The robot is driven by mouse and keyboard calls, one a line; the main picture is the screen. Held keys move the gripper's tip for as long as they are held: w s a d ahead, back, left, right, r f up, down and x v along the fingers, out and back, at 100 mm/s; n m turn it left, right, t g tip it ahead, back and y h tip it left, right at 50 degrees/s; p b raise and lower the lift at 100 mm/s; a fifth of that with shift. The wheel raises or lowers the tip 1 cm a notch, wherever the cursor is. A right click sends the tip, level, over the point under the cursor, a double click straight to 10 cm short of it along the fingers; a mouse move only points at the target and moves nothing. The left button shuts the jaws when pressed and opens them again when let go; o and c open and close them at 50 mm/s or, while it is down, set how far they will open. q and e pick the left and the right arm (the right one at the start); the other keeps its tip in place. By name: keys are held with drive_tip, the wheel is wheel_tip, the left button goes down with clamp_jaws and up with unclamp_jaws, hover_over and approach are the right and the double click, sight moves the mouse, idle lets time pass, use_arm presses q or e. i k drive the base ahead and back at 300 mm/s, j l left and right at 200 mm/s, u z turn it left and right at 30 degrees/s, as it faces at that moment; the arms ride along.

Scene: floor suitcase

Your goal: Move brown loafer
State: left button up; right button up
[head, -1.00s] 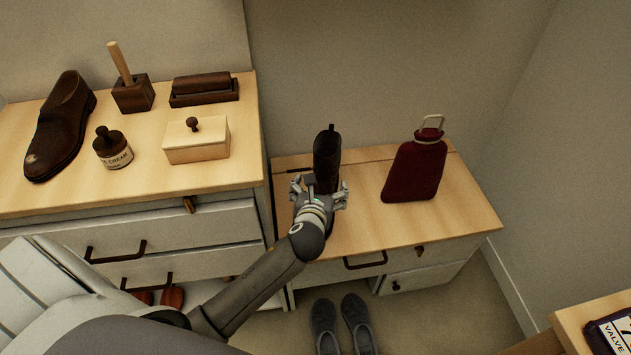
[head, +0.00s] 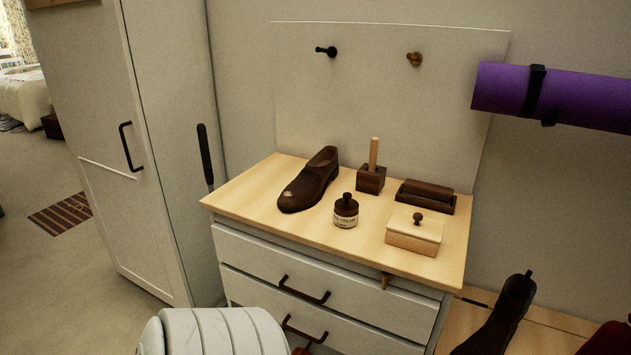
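The brown loafer (head: 308,182) sits upright on the light wooden top of the white chest of drawers (head: 232,200), towards its back left. Its toe points to the lower left and shows a pale scuffed patch. Neither of my grippers is in view, and nothing is touching the loafer.
Near the loafer are a cream jar (head: 346,213), a wooden block with an upright handle (head: 370,179), a dark brush in a tray (head: 426,197) and a lidded box (head: 414,235). A dark boot (head: 505,313) stands lower right. A tall white cabinet (head: 150,200) is left.

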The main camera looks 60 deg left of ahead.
sight(306, 191)
drive_tip(key=i+j+u, duration=0.1)
drive_tip(key=u, duration=0.3)
drive_tip(key=i+u, duration=0.35)
drive_tip(key=u, duration=1.5)
drive_tip(key=k+j, duration=0.05)
drive_tip(key=j, duration=0.05)
